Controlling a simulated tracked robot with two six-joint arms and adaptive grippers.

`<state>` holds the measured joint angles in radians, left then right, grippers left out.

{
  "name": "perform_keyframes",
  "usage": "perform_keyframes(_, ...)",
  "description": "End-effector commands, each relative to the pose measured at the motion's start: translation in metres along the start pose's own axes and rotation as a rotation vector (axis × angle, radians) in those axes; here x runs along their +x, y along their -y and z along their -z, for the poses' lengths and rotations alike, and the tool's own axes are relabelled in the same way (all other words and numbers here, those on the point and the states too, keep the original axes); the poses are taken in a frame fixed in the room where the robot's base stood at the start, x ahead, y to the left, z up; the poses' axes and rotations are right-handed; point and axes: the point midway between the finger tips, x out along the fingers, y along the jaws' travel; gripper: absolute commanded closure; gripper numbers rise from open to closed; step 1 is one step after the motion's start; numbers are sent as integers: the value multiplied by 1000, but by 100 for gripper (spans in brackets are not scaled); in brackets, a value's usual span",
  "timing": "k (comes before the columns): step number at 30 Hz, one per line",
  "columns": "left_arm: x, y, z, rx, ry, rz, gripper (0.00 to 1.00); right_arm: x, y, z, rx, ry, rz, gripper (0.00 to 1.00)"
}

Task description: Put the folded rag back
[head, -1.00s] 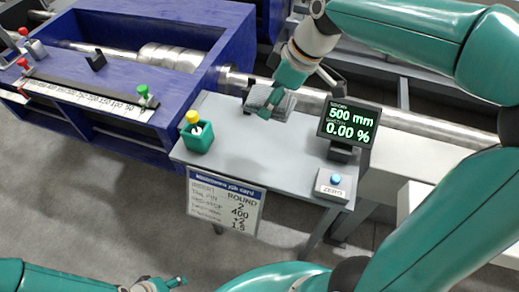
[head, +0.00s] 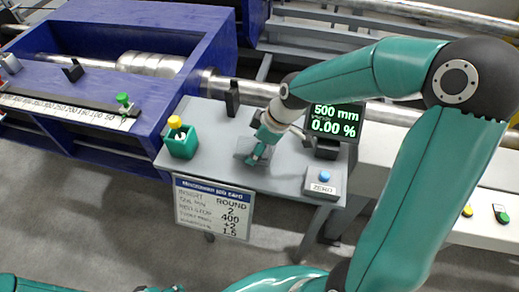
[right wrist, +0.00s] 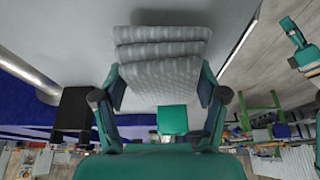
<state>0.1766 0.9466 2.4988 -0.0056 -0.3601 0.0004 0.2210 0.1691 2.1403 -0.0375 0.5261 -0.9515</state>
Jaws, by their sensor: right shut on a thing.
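The folded rag (head: 252,150) is a grey, layered pad at the middle of the grey side table (head: 225,185). In the right wrist view the rag (right wrist: 160,75) shows quilted folds between the two fingers. My right gripper (head: 256,157) is shut on the rag from above and partly hides it in the head view. I cannot tell whether the rag touches the tabletop. My left gripper (head: 168,289) shows only in part at the bottom edge, away from the table, and its jaws are not clear.
A green cup with a yellow-topped item (head: 181,144) stands left of the rag. The display (head: 335,121) and the ZERO button box (head: 322,182) stand to the right. A black upright (head: 232,98) and the steel bar (head: 255,88) lie behind. The table's front left is clear.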

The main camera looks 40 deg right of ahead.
Motion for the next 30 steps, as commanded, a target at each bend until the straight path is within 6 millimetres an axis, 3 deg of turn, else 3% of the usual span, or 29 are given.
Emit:
perform_keyframes(5,2,1,0,0,0,0,46,22,0,-9,1,1,2,61)
perform_keyframes(16,5,2,0,0,0,0,46,26,0,-10,0,0,0,61)
perform_keyframes(17,4,1,0,0,0,0,46,24,0,-10,0,0,0,23)
perform_keyframes(20,4,1,0,0,0,0,46,24,0,-9,0,0,0,7)
perform_keyframes(21,4,1,0,0,0,0,46,24,0,-9,0,0,0,3)
perform_keyframes(30,3,1,0,0,0,0,46,24,0,-9,0,0,0,3)
